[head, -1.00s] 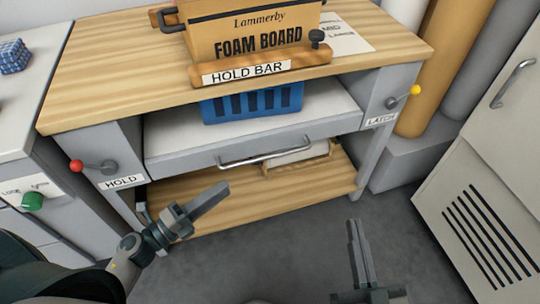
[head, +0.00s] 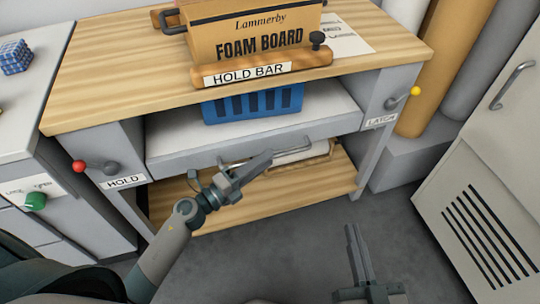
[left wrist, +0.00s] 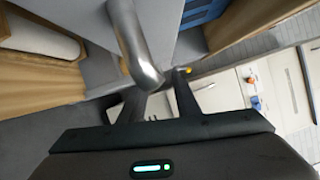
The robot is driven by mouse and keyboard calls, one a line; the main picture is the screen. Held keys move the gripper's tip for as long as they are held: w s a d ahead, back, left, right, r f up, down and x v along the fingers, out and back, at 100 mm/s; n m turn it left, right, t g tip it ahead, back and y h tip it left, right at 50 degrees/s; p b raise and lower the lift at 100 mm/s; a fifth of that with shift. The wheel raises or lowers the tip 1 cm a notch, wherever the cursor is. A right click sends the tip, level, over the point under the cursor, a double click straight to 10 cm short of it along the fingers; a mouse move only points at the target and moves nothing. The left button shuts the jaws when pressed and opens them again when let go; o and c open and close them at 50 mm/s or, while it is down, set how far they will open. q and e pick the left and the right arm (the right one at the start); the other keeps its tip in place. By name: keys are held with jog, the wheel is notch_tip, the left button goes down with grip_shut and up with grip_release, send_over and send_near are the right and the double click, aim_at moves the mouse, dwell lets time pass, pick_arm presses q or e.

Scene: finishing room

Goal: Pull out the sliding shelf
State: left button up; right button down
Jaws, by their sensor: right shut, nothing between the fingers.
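The sliding shelf (head: 185,163) is a pale board with a grey front under the wooden bench top. Its chrome bar handle (head: 308,146) runs along the front, partly hidden behind my left gripper (head: 268,160). In the left wrist view the handle (left wrist: 136,45) looms large near the gap between the spread fingers of my left gripper (left wrist: 155,85). That gripper is open; I cannot tell whether it touches the bar. My right gripper (head: 352,240) is shut and empty, low over the floor, apart from the bench.
A blue basket (head: 235,107) stands on the shelf. A red-knobbed HOLD lever (head: 79,166) is at left, a yellow-knobbed LATCH lever (head: 415,91) at right. A foam board box (head: 255,45) sits behind the hold bar (head: 265,68). Floor before the bench is clear.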

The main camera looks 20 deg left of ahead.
pick_arm(q)
jog(key=shift+x, duration=1.35)
pick_arm(e)
jog(key=shift+d+f, duration=0.1)
jog(key=shift+f, duration=0.2)
pick_arm(q)
grip_shut()
pick_arm(e)
jog(key=shift+r, duration=0.1)
pick_arm(q)
jog(key=shift+s, duration=0.1)
